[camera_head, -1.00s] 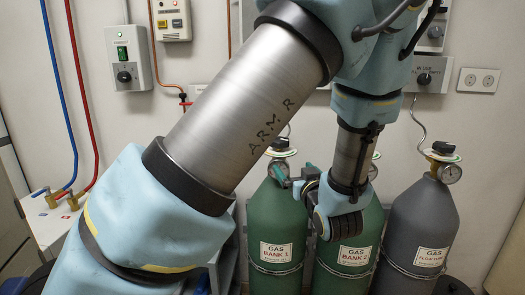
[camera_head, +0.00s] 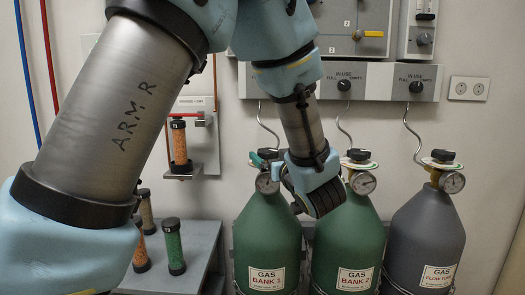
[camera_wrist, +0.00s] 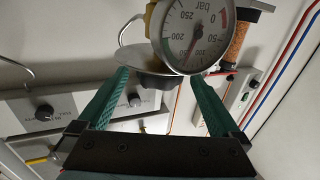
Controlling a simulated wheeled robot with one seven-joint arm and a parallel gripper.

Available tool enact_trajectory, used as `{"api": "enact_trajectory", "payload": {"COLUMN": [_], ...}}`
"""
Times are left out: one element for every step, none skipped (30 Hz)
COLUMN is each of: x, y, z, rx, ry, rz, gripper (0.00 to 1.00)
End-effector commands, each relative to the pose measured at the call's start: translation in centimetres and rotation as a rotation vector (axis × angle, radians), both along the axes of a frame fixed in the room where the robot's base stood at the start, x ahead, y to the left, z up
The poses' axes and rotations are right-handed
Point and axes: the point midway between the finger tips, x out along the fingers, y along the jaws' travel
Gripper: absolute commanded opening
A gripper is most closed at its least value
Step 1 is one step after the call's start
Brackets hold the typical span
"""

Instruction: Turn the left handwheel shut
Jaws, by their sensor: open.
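The left handwheel, a small dark knob (camera_wrist: 150,82), sits on top of the green GAS BANK 1 cylinder (camera_head: 266,240). In the wrist view it lies between the two green fingers of my gripper (camera_wrist: 160,78), partly behind the round pressure gauge (camera_wrist: 195,35). The fingers stand apart, one on each side, and I see no clear contact. In the head view my gripper (camera_head: 264,158) is at the top of this cylinder, reaching in from the right. There the fingers and wrist partly hide the handwheel.
To the right stand the GAS BANK 2 cylinder (camera_head: 347,235) and a grey cylinder (camera_head: 425,235), each with a black handwheel and gauge. A wall panel (camera_head: 385,82) with knobs is behind. A bench (camera_head: 200,245) with several small tubes stands at the left.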

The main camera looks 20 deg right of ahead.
Motion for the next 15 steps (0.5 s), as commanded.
{"api": "enact_trajectory", "payload": {"x": [1.1,1.6,2.3,2.8,3.3,3.9,4.3,4.6,5.0,5.2,5.4,5.7,5.8,5.9,6.0], "y": [0.1,0.0,-0.1,-0.1,-0.2,-0.1,-0.2,-0.2,-0.3,-0.3,-0.3,-0.3,-0.3,-0.3,-0.4], "z": [0.1,0.1,0.0,0.1,0.1,0.1,0.1,0.0,0.0,0.0,0.0,0.0,0.0,0.0,0.0], "rx": [0.000,0.000,0.001,0.000,0.000,0.001,0.001,0.000,0.001,0.001,0.001,0.001,0.001,0.001,0.000], "ry": [0.000,0.000,0.000,0.000,0.000,-0.001,-0.001,0.000,0.000,0.000,0.000,0.000,0.000,0.000,0.000], "rz": [0.004,0.004,0.004,0.003,0.002,0.003,0.003,0.003,0.001,0.000,0.000,0.000,0.001,0.001,0.001], "gripper": [1.00,1.00,1.00,1.00,1.00,1.00,1.00,1.00,1.00,1.00,1.00,1.00,1.00,1.00,1.00]}}
